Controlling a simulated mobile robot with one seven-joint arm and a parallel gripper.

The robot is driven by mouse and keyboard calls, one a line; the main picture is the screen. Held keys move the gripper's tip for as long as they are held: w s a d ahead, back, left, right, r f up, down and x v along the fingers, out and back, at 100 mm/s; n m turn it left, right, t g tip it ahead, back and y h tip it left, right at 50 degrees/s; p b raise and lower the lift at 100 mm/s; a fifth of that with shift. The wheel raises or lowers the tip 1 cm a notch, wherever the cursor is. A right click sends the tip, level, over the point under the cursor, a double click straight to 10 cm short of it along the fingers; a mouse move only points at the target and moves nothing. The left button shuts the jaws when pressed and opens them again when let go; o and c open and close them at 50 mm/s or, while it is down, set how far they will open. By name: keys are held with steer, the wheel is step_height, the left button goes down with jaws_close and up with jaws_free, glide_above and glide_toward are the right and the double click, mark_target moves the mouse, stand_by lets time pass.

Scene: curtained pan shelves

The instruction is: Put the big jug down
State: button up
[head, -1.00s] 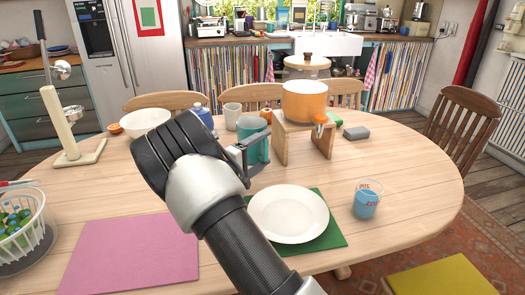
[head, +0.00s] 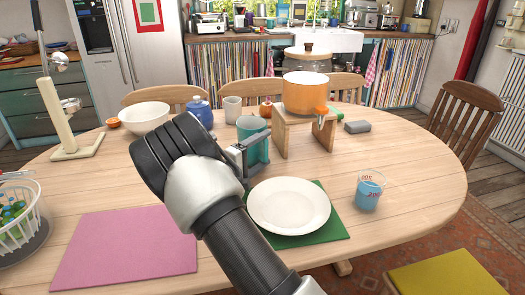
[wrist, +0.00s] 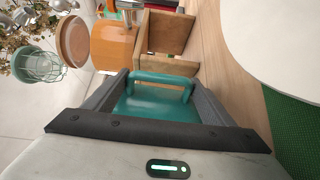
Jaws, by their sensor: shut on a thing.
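The big jug is teal (head: 255,150) and shows near the middle of the head view, behind the white plate (head: 288,206). My gripper (head: 243,157) is shut on it from the near left side. In the wrist view the teal jug (wrist: 155,106) and its handle lie between the two fingers of my gripper (wrist: 160,90). The jug looks roughly upright. My gripper and wrist hide part of its lower side, so I cannot tell whether its base touches the wooden table (head: 400,215).
Behind the jug stand a grey mug (head: 232,109), a blue lidded pot (head: 200,113) and a white bowl (head: 143,118). An orange pot (head: 305,95) sits on a wooden stand (head: 326,137) to the right. A measuring cup (head: 368,192) of blue liquid stands right of the plate.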

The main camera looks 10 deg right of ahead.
steer(key=shift+f, duration=0.25)
steer(key=shift+f, duration=0.3)
stand_by(0.5)
steer(key=o, duration=2.2)
steer(key=shift+c, duration=0.2)
steer(key=shift+f, duration=0.1)
